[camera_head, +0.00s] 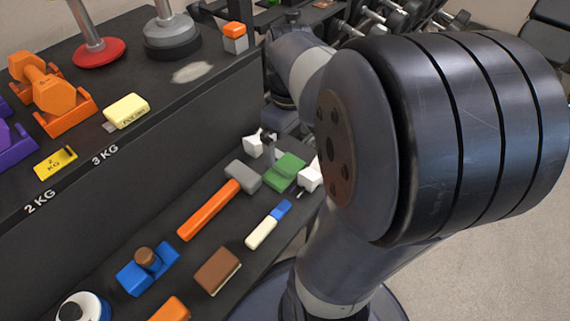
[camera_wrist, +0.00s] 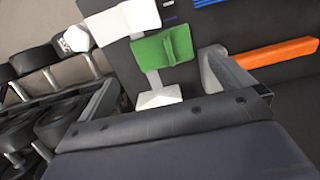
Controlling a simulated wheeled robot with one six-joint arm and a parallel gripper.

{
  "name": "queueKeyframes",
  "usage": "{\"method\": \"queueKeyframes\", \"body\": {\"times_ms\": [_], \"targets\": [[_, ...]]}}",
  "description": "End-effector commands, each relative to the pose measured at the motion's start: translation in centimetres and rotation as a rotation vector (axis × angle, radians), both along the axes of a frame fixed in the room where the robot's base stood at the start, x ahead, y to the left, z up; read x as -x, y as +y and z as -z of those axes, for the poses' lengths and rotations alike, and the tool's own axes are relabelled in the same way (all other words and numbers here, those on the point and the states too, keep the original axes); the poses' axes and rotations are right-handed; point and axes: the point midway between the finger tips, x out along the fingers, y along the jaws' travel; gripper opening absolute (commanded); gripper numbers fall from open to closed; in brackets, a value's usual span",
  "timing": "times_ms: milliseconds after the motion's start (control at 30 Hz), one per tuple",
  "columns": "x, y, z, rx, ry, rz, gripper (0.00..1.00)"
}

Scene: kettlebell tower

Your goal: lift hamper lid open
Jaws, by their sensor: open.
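I cannot make out a hamper or its lid in either view. My gripper (camera_wrist: 165,80) shows in the wrist view, with its two grey fingers spread apart along the lower half and nothing held between them. A green piece (camera_wrist: 165,45) and white pieces (camera_wrist: 158,97) lie beyond and between the fingers. A hammer with an orange handle (camera_wrist: 275,53) lies to the right, its grey head close to the right finger in the picture; contact cannot be told. In the head view my large arm covers the right side, and the gripper is mostly hidden.
On the lower shelf lie the orange-handled hammer (camera_head: 208,210), a blue-and-white brush-like piece (camera_head: 268,224), a brown block (camera_head: 217,270) and a blue piece (camera_head: 148,268). The upper shelf holds an orange dumbbell (camera_head: 52,97) and a yellow box (camera_head: 126,111). Dumbbell racks stand behind.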

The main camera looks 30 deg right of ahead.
Motion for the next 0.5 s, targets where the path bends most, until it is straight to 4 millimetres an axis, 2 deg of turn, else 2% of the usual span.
{"method": "queueKeyframes", "body": {"times_ms": [33, 133, 500], "targets": [[0.1, 0.0, 1.4, -0.001, 0.005, 0.0, 1.0], [0.0, 0.0, 2.9, -0.001, 0.003, 0.0, 1.0], [-0.4, 0.3, 5.5, 0.0, 0.002, -0.001, 1.0]]}}
